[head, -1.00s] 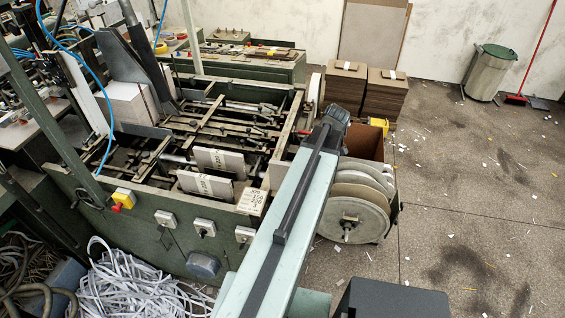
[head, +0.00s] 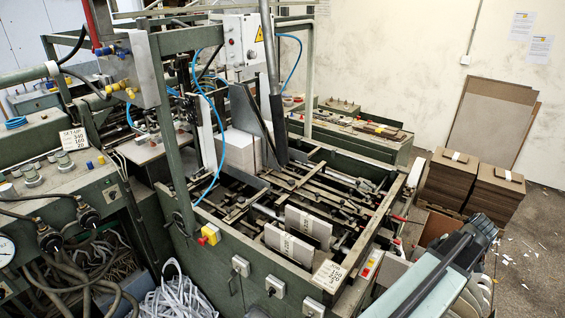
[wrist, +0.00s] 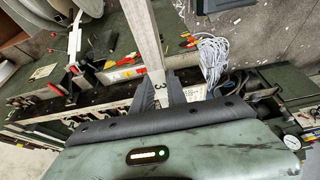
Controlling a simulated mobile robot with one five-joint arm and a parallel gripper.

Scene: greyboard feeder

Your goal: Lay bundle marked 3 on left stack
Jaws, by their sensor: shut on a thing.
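In the wrist view my gripper (wrist: 161,92) is shut on a pale grey bundle (wrist: 147,40), seen as a long narrow strip between the fingers. A dark 3 is printed near its gripped end. My gripper and this bundle do not show in the head view. Each has a small banded piece on top. Two pale banded bundles (head: 308,226) (head: 287,244) stand on edge in the feeder.
The green feeder machine (head: 236,262), with bars and rods inside, fills the middle of the head view. A pale stack (head: 241,152) stands at its back. White strips (head: 178,297) heap at the front. Large boards (head: 492,120) lean on the wall. Floor shows at the right.

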